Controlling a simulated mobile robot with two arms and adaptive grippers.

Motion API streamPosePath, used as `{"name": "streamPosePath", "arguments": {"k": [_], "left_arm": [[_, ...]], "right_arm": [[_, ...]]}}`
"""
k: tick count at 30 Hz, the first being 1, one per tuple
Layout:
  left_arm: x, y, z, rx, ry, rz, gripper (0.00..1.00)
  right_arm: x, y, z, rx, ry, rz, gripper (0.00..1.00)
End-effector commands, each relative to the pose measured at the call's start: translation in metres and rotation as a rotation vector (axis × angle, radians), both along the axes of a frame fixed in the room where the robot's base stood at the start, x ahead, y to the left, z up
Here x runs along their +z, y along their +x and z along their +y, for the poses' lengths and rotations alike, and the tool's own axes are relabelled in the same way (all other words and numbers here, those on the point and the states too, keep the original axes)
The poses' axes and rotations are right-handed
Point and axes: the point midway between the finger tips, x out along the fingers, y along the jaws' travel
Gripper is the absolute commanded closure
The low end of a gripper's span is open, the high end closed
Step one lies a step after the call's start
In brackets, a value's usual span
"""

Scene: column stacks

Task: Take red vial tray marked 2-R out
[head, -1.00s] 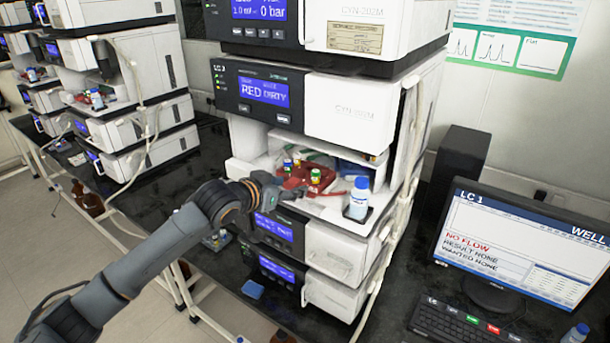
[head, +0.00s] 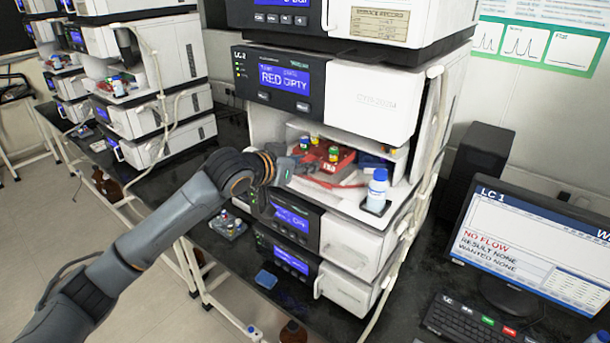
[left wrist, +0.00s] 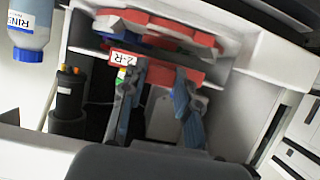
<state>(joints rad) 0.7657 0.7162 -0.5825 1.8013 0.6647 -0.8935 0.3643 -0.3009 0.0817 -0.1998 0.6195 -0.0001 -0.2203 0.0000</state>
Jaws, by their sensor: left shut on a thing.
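The red vial tray (head: 338,158) sits in the open bay of the middle unit, with a few colour-capped vials in it. Its white 2-R label (left wrist: 124,58) shows in the left wrist view, beside the fingertips. My left gripper (head: 286,170) reaches in from the left at the tray's front. In the left wrist view, my left gripper (left wrist: 157,76) has its two fingers at the red front part of the tray and is shut on it. The exact contact is partly hidden by the fingers. My right gripper is not in view.
A white bottle with a blue cap (head: 376,190) stands at the bay's front right, close to the tray. The bay's walls and upper housing (head: 360,105) enclose the tray. A monitor (head: 530,240) and keyboard (head: 470,325) are at the right.

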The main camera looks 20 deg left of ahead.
Motion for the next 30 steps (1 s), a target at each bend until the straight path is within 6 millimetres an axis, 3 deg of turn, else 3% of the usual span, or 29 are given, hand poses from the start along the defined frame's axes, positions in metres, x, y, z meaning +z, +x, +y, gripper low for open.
{"name": "streamPosePath", "arguments": {"k": [8,12,18,30], "left_arm": [[0.051,-0.044,0.011,0.0,0.004,-0.01,1.0],[0.064,-0.079,0.019,0.002,0.005,-0.005,1.0],[0.08,-0.111,0.025,0.002,0.003,-0.003,1.0],[0.09,-0.13,0.029,0.001,0.001,0.001,1.0]], "right_arm": [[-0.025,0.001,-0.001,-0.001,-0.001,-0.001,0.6],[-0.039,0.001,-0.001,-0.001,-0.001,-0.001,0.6],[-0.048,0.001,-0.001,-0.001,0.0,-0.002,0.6],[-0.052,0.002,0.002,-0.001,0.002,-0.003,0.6]]}}
